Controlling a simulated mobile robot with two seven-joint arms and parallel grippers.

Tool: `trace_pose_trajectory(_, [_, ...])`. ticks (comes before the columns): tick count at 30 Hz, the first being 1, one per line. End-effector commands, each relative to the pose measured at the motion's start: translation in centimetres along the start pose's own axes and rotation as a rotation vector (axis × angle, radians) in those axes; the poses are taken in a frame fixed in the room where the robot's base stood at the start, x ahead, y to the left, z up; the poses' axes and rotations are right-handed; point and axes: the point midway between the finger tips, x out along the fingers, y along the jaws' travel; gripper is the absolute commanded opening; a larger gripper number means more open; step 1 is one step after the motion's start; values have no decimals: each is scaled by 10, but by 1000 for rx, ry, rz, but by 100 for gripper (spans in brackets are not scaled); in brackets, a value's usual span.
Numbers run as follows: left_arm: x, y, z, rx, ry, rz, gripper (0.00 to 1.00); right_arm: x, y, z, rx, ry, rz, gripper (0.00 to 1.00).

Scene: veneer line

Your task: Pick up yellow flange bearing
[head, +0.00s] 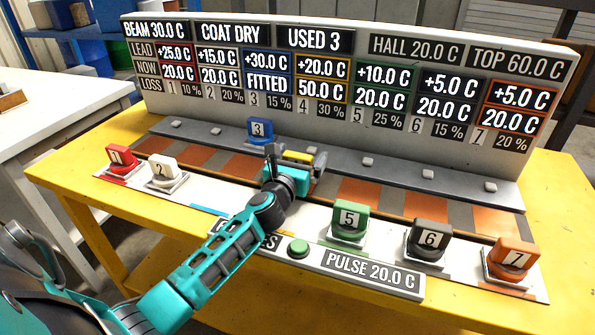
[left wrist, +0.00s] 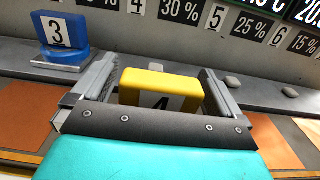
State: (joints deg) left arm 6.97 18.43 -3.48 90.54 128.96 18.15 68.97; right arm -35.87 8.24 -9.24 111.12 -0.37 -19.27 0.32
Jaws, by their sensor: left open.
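The yellow flange bearing, a block with a dark 4 on its face, shows in the left wrist view (left wrist: 160,88) and, mostly hidden behind my gripper, in the head view (head: 298,156). My left gripper (head: 295,160) is open, with one finger on either side of the yellow bearing. In the left wrist view the left gripper (left wrist: 156,82) has a small gap to the bearing's left side; its right finger is very close to the bearing, and contact cannot be told. The bearing's lower part is hidden by the gripper body.
The blue bearing 3 (head: 261,131) stands on the grey rail, left of my gripper. Red 1 (head: 121,160), white 2 (head: 165,172), green 5 (head: 349,221), dark 6 (head: 428,238) and orange 7 (head: 512,260) stand along the front strip. A display board (head: 340,75) rises behind.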

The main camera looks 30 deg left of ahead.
Motion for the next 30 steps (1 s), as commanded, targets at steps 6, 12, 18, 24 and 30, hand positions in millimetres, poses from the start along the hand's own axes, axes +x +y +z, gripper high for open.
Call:
trace_pose_trajectory(6, [0,0,0,1,0,0,95,0,0,0,0,0,-1,58])
trace_pose_trajectory(12, [0,0,0,1,0,0,76,0,-1,0,0,0,-1,58])
trace_pose_trajectory(18, [0,0,0,1,0,0,57,0,-1,0,0,1,-2,58])
trace_pose_trajectory(24, [0,0,0,1,0,0,38,0,-1,-1,0,1,-2,58])
trace_pose_trajectory(30, [0,0,2,1,-4,-1,28,0,-1,-1,0,2,-2,58])
